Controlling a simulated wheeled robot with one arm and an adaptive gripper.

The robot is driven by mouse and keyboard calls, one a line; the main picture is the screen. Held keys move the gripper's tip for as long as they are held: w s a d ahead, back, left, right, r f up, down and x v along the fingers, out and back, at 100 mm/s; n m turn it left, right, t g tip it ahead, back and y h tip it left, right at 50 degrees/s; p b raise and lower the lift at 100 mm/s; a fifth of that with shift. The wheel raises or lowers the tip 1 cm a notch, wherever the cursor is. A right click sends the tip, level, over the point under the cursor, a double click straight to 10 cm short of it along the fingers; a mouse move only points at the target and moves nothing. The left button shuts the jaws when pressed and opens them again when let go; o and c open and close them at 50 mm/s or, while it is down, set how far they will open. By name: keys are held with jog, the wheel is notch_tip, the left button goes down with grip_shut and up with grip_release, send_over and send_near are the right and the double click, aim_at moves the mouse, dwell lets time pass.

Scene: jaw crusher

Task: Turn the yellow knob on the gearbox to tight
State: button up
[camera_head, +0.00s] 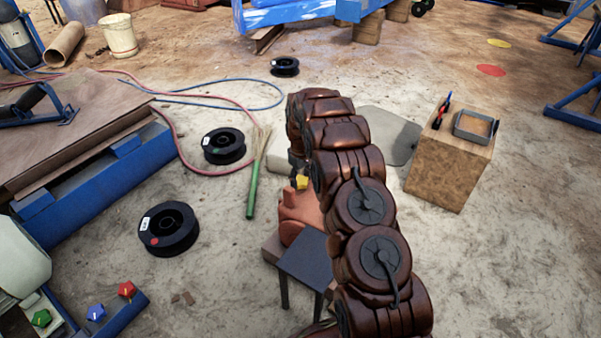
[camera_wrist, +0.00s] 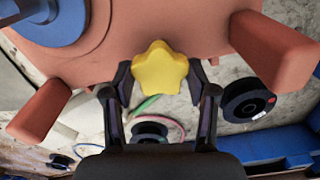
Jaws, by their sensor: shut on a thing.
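The yellow star-shaped knob (camera_wrist: 158,69) sits on the orange-brown gearbox (camera_wrist: 180,22) in the wrist view. My gripper (camera_wrist: 160,82) has a black finger on each side of the knob and is shut on it. My arm hides much of the gearbox there. No tight mark on the gearbox can be made out.
A dark stool-like stand (camera_head: 305,262) is close in front of the gearbox. A green-handled broom (camera_head: 254,180) and black spools (camera_head: 169,228) lie to its left. A wooden block (camera_head: 448,170) with a tray (camera_head: 475,127) stands right. Red, blue and green knobs (camera_head: 97,313) sit lower left.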

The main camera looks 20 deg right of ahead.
jog(key=m+p, duration=0.3)
jog(key=m, duration=0.1)
jog(key=shift+r+m+p, duration=0.15)
jog(key=shift+m+p, duration=0.15)
jog(key=shift+p, duration=0.1)
jog(key=m+p, duration=0.3)
jog(key=m, duration=0.1)
jog(key=shift+a+m, duration=0.1)
jog(key=shift+m, duration=0.2)
jog(key=m+p, duration=0.3)
jog(key=m, duration=0.1)
jog(key=shift+m+p, duration=1.55)
jog(key=shift+m, duration=0.65)
jog(key=shift+f, duration=0.2)
jog(key=o, duration=1.1)
jog(key=shift+o, duration=0.2)
jog(key=shift+r, duration=0.15)
